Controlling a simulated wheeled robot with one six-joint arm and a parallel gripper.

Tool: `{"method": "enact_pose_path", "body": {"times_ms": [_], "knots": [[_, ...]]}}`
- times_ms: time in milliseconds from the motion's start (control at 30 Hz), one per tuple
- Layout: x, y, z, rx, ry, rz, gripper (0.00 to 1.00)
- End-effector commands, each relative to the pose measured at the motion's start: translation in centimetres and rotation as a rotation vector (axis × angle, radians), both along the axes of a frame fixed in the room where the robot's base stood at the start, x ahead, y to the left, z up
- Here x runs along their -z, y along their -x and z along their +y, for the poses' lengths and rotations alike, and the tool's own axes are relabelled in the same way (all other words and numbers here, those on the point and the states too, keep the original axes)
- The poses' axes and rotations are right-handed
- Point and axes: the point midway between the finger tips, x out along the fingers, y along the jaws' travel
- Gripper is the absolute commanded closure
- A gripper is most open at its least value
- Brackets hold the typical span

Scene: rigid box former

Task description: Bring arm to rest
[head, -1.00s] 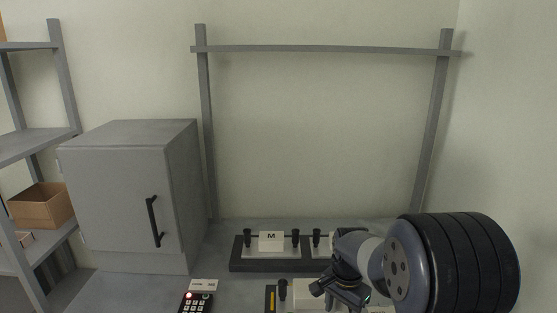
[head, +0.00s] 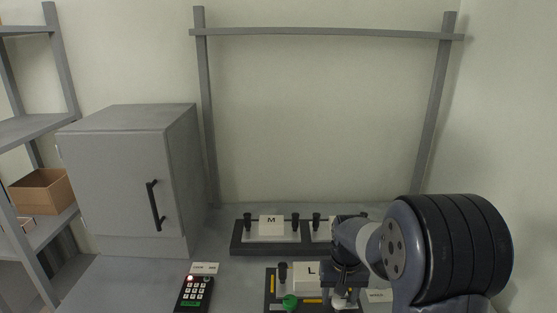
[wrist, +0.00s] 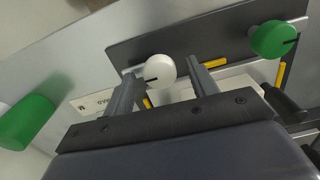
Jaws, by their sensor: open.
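My gripper (head: 343,285) points down over the right part of the dark fixture plate (head: 272,308) on the bench. In the wrist view its two fingers (wrist: 165,88) are apart. A white round knob with a dark slot (wrist: 160,71) shows between and just beyond the fingertips; I cannot tell whether they touch it. A green knob (wrist: 273,39) sits on the same plate, clear of the fingers; it also shows in the head view (head: 290,302). A white block marked L (head: 308,275) stands just left of my gripper.
Behind is a second fixture with a block marked M (head: 270,226). A keypad (head: 195,293) lies to the left, a grey cabinet (head: 130,185) and a shelf with a cardboard box (head: 42,191) beyond. A grey frame (head: 330,33) rises at the back.

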Motion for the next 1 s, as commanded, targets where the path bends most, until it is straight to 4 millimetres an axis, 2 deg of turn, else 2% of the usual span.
{"method": "enact_pose_path", "body": {"times_ms": [1000], "knots": [[0.0,0.0,0.0,-0.797,0.0,-0.001,0.45]]}}
